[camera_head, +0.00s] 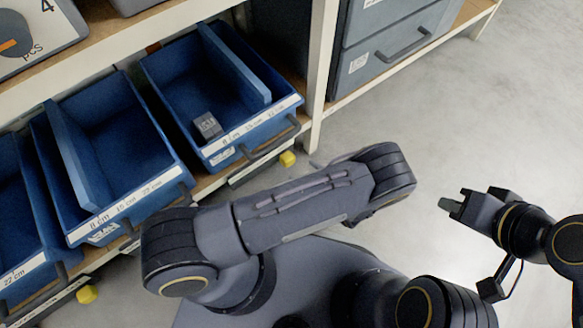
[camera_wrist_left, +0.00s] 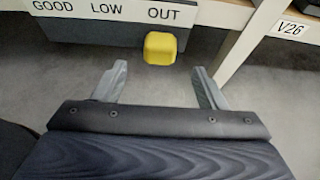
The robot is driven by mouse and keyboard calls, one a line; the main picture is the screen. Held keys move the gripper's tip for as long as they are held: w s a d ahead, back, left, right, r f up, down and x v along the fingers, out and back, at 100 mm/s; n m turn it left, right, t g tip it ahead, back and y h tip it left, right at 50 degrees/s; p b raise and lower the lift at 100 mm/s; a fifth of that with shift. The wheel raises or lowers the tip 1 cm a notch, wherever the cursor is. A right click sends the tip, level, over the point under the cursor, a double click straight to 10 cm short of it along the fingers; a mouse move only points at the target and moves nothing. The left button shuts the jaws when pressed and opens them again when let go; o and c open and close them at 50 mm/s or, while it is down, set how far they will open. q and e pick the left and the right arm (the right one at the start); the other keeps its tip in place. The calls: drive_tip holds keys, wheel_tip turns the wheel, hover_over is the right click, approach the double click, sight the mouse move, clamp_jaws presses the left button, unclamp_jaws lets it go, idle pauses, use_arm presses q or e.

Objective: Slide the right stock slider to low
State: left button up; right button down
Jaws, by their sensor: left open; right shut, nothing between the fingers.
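The right stock slider's yellow knob (camera_head: 288,158) is under the shelf edge below the right blue bin. In the left wrist view the yellow knob (camera_wrist_left: 160,47) sits below the word OUT on a strip (camera_wrist_left: 107,10) reading GOOD, LOW, OUT. My left gripper (camera_wrist_left: 159,68) is open, its fingers pointing toward the knob, one to each side of it in the picture; contact is not visible. In the head view my left arm hides most or all of that gripper. My right gripper (camera_head: 450,204) is shut and empty, over the floor at the right.
Another yellow knob (camera_head: 87,294) is at the lower left. Blue bins (camera_head: 225,153) line the shelf; the right one holds a small grey box (camera_head: 208,126). A white rack post (camera_head: 322,75) stands right of the right knob. The floor (camera_head: 480,120) at the right is clear.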

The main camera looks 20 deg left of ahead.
sight(291, 162)
use_arm(q)
drive_tip(key=b+x, duration=0.1)
drive_tip(key=x, duration=0.2)
drive_tip(key=b+x, duration=0.1)
drive_tip(key=x, duration=0.2)
drive_tip(key=shift+w+a+f, duration=0.15)
drive_tip(key=shift+a+f, duration=0.05)
drive_tip(key=shift+f, duration=0.2)
drive_tip(key=shift+w+a+f+b, duration=0.15)
drive_tip(key=shift+w+a+b, duration=0.2)
drive_tip(key=shift+w+a, duration=0.1)
drive_tip(key=shift+s, duration=0.1)
